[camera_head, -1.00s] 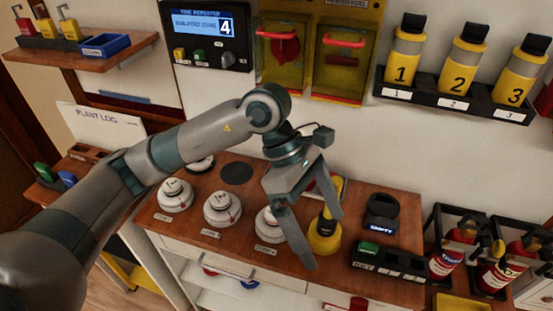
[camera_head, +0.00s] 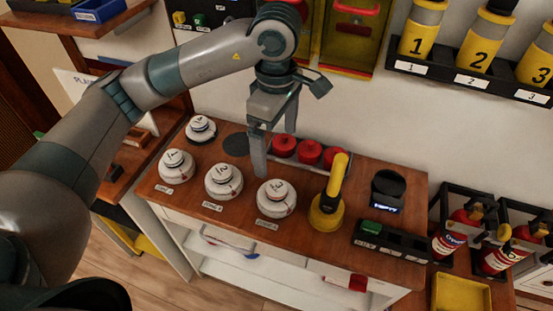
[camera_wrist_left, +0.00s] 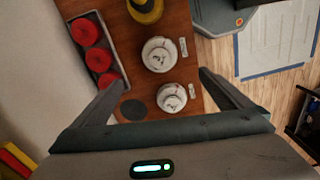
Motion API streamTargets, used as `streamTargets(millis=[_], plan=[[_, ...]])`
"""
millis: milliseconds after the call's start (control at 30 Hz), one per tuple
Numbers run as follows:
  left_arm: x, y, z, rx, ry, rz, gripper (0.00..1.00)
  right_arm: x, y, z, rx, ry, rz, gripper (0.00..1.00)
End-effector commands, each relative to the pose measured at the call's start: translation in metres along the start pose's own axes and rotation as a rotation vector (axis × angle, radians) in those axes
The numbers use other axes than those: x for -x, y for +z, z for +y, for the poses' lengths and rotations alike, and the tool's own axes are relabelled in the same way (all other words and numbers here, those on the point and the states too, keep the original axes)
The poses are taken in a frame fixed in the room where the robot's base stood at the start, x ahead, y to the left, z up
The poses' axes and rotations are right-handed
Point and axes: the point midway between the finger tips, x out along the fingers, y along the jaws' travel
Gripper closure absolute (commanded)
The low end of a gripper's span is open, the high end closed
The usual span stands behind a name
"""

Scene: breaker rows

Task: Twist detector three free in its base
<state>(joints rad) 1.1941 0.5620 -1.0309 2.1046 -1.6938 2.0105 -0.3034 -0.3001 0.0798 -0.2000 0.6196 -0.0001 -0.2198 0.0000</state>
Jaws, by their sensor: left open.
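Detector three (camera_head: 276,197), a round white detector on a white base, sits upright on the wooden top, third from the left in the front row. It shows in the left wrist view (camera_wrist_left: 159,54) too, marked 3. My left gripper (camera_head: 274,153) is open and empty, pointing down above and a little behind detector three. In the left wrist view the open fingers (camera_wrist_left: 160,82) are wide apart, with detector three beyond them, touching neither. My right gripper is not in view.
Detector two (camera_head: 223,181) and detector one (camera_head: 176,165) stand to the left. Another white detector (camera_head: 200,129) and a dark disc (camera_head: 236,145) lie behind. A yellow-handled tool (camera_head: 328,205) stands close at right. Red round items (camera_head: 310,152) sit in a rack behind.

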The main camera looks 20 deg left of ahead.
Motion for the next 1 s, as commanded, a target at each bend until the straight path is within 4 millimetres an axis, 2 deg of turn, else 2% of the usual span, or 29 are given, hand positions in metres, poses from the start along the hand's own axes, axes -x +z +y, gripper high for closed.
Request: streamTargets(millis=[167, 367, 1000], plan=[[-0.009, 0.001, 0.000, -0.001, -0.003, -0.001, 0.02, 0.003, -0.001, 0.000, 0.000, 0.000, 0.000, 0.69], [-0.028, 0.001, -0.001, 0.000, -0.005, -0.002, 0.02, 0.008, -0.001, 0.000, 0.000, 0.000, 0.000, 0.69], [-0.132, 0.000, -0.001, 0.002, -0.005, -0.001, 0.02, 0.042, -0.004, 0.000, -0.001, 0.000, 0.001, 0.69]])
